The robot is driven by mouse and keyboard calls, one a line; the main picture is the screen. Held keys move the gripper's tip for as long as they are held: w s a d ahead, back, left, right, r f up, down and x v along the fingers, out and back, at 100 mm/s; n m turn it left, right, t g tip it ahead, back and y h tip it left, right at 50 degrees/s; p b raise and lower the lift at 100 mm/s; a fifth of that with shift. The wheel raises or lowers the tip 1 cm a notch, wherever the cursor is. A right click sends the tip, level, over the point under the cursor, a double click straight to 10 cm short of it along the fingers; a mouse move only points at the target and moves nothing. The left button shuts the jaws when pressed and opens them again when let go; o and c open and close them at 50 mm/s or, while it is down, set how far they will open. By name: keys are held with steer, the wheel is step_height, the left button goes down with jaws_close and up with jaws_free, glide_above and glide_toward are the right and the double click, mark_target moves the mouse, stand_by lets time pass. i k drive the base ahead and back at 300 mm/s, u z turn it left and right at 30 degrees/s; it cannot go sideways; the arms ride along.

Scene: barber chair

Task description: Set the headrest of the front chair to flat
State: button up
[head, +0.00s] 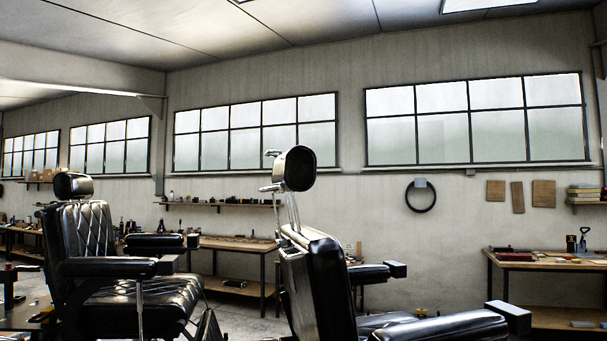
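The front chair (325,290) is a black barber chair at the lower middle, seen from behind and to the side, with its seat toward the right. Its headrest (300,168) is a black rounded pad held above the backrest on thin metal posts (292,212). The pad looks upright, with its broad face turned to the right. Metal fittings (270,188) stick out on the left behind the pad. The chair's base is below the frame. My gripper does not show in the head view.
A second black barber chair (105,240) with a tufted back and its own headrest (73,185) stands at the left. Workbenches with tools (240,243) line the far wall, another (545,260) at the right. Some grey floor shows between the chairs.

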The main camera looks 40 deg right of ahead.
mark_target(296, 168)
steer(key=z, duration=1.15)
steer(key=i, duration=0.55)
steer(key=u, duration=0.1)
steer(key=k, duration=0.6)
steer(key=u, duration=0.05)
